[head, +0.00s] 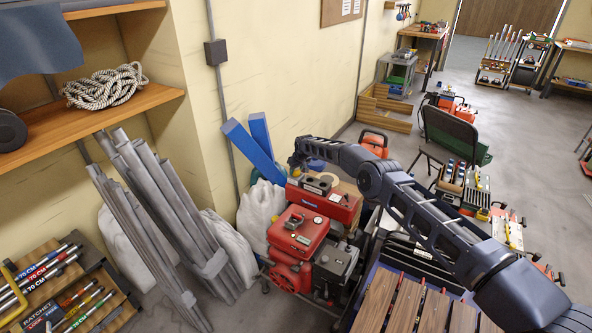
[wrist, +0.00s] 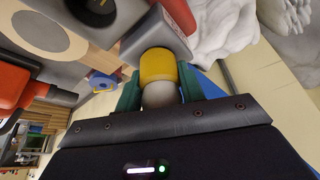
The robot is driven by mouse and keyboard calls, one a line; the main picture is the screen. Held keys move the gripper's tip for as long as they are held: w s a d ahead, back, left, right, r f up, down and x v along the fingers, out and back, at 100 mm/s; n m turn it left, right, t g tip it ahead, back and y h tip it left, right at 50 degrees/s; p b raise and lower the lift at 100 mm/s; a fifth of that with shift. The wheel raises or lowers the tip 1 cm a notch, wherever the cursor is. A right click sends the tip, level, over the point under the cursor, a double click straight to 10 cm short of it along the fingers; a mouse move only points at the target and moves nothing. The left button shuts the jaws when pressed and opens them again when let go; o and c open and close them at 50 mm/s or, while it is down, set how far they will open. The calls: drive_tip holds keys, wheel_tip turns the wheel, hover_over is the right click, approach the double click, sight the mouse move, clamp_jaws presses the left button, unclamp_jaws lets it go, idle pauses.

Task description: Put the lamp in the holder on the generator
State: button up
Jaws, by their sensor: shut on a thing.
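The lamp, a yellow cylinder with a pale grey rounded end (wrist: 158,72), is between the green fingers of my gripper (wrist: 158,92) in the wrist view. The fingers are shut on it. Its far yellow end meets or overlaps a grey block (wrist: 155,34); I cannot tell whether it is seated in it. The red generator (head: 300,232) stands near the middle of the head view, with a red case and a dark grey fitting (head: 315,184) behind it.
Pale sacks (head: 262,212), blue bars (head: 250,150) and grey pipes (head: 165,215) crowd the wall side. A slatted wooden bench (head: 405,305) is at the front right. Open floor lies further back.

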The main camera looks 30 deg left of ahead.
drive_tip(key=shift+f, duration=0.15)
drive_tip(key=o, duration=1.1)
